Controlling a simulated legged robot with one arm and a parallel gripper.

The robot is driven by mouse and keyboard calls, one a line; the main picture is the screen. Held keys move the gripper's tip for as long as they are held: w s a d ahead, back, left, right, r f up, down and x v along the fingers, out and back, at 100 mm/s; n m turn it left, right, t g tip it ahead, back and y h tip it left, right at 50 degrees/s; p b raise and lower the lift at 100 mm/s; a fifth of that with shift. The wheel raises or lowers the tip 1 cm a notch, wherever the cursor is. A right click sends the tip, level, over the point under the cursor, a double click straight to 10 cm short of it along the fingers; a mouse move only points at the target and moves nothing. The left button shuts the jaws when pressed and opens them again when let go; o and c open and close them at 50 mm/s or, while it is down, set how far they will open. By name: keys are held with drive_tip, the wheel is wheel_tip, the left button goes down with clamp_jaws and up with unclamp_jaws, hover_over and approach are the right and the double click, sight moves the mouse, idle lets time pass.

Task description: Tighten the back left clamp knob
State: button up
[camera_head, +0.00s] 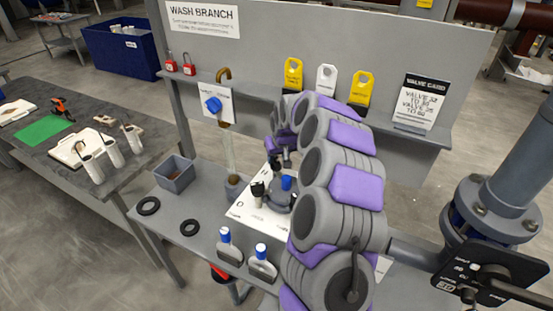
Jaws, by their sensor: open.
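The round grey filter holder (279,201) stands on a white board (246,213) on the grey bench, with a blue part (287,183) on top. A black knob (258,189) shows at its left side. Another dark knob-like part (271,168) shows at its back left, close below my gripper; I cannot tell if they touch. My gripper (283,160) points down over the back of the holder and is open, small in view. My arm covers the right side of the holder and any knobs there.
Black rings (149,206) and a grey bin (174,174) lie left. The grey back panel (330,50) with a tag shelf rises behind. A pipe flange (490,210) stands right.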

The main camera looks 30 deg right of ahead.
drive_tip(key=p+v, duration=0.1)
drive_tip(key=v, duration=1.3)
drive_tip(key=shift+s+r, duration=0.2)
drive_tip(key=shift+r, duration=0.15)
drive_tip(key=s+a+n+g+y+b, duration=0.1)
drive_tip(key=s+a+n+g, duration=0.1)
drive_tip(key=s+a, duration=1.4)
drive_tip(key=s+a+f+g+b, duration=0.1)
drive_tip(key=s+f+g, duration=0.1)
drive_tip(key=s, duration=1.1)
drive_tip(key=s+a+f+g, duration=0.2)
drive_tip(key=s+f, duration=0.2)
drive_tip(key=s, duration=1)
drive_tip(key=shift+m+h+b, duration=0.3)
drive_tip(key=shift+m+b, duration=0.05)
drive_tip(key=shift+m, duration=0.05)
drive_tip(key=shift+s+f, duration=0.1)
